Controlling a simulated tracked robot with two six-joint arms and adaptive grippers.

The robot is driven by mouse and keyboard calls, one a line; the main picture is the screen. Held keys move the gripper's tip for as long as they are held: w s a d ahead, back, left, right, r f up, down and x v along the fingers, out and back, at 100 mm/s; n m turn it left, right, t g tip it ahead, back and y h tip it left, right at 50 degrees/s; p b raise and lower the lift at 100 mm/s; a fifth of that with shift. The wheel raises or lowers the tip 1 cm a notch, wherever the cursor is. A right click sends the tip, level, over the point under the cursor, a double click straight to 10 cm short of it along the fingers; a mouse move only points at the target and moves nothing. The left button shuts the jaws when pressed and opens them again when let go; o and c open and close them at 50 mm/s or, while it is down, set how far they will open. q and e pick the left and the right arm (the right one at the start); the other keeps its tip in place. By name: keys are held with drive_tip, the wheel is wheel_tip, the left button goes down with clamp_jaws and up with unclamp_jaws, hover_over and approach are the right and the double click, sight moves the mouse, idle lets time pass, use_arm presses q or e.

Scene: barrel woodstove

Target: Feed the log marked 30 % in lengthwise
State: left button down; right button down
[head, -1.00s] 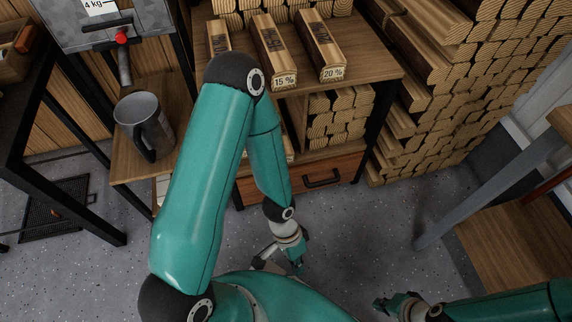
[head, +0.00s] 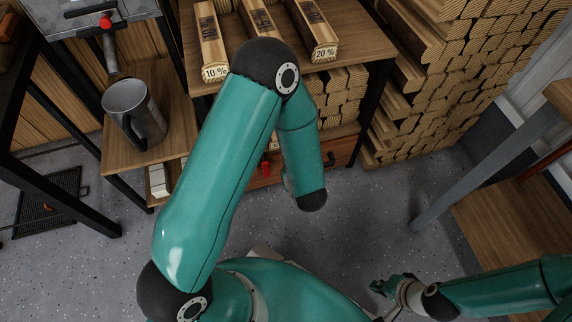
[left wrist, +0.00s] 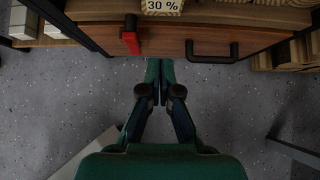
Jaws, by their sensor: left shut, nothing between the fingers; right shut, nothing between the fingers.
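The log marked 30 % (left wrist: 162,6) shows only its labelled end at the top edge of the left wrist view, above the wooden drawer front; the rest is out of frame. My left gripper (left wrist: 160,62) is shut and empty just in front of the drawer, below the log end and apart from it. In the head view my left forearm hides it. My right gripper (head: 378,289) is shut and empty over the floor at lower right. I cannot make out the stove opening in these views.
Logs marked 10 % (head: 214,72) and 20 % (head: 324,53) lie on the upper shelf, with another between them. A red object (left wrist: 130,40) hangs by the drawer handle (left wrist: 212,52). A metal mug (head: 133,112) stands at left. Stacked firewood (head: 450,90) fills the right.

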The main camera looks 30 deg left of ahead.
use_arm(q)
drive_tip(key=w+a+f+b, duration=0.3)
drive_tip(key=w+a+f, duration=0.2)
drive_tip(key=w+a, duration=0.1)
drive_tip(key=shift+w+a+f, duration=0.2)
drive_tip(key=shift+a+f, duration=0.2)
drive_tip(key=shift+a, duration=0.35)
